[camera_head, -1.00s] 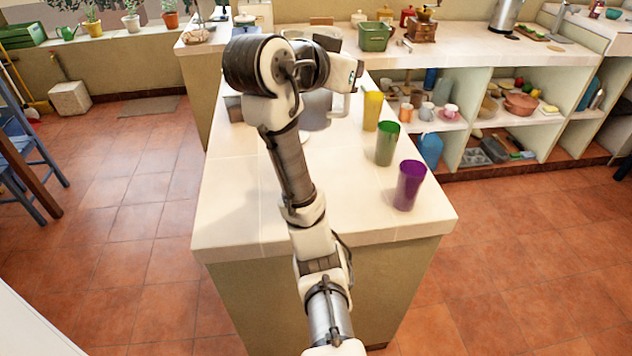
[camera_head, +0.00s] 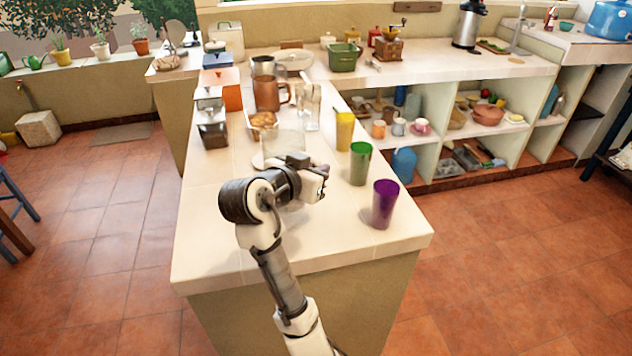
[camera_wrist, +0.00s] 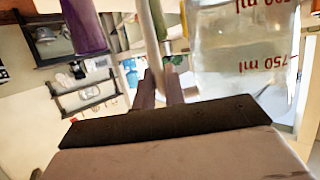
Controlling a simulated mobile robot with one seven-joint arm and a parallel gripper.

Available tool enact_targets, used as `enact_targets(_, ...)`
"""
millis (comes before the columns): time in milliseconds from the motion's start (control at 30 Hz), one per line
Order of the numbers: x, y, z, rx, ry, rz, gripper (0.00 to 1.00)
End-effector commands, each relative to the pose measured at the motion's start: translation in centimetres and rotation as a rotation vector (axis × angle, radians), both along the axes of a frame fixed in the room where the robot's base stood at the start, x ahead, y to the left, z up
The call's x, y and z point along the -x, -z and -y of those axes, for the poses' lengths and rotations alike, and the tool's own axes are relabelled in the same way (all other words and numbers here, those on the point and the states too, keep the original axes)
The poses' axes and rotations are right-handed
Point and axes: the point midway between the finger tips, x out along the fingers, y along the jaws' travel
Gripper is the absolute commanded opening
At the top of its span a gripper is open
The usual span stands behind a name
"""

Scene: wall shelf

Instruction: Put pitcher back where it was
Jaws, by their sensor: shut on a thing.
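The pitcher (camera_wrist: 240,40) is clear, with red "750 ml" marks. It fills the upper right of the wrist view, with its pale handle between the fingers of my gripper (camera_wrist: 160,90). My gripper is shut on that handle. In the head view, a clear vessel that looks like this pitcher (camera_head: 285,143) shows just beyond my wrist, over the counter (camera_head: 215,235). My arm hides its lower part, so I cannot tell whether its base touches the counter.
Yellow (camera_head: 345,130), green (camera_head: 359,165) and purple (camera_head: 385,205) cups line the right edge. A brown pitcher (camera_head: 268,93), a clear glass vessel (camera_head: 309,105), food (camera_head: 263,121) and canisters (camera_head: 212,125) stand behind. The counter's near left is clear.

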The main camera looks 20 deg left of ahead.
Motion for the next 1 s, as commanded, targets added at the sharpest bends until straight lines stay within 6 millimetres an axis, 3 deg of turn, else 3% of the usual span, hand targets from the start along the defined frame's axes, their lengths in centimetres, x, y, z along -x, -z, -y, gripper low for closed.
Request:
enact_targets(133,0.0,2.2,0.1,0.001,0.001,-0.002,0.00)
enact_targets(300,0.0,3.3,0.0,-0.001,0.000,0.000,0.00)
enact_targets(567,0.0,3.7,0.0,0.000,-0.001,-0.001,0.00)
enact_targets(600,0.0,3.9,0.0,0.003,-0.001,-0.006,0.15)
enact_targets(733,0.0,3.9,0.0,0.002,-0.001,-0.004,0.32)
enact_targets(1000,0.0,3.8,0.0,0.001,-0.001,-0.002,0.33)
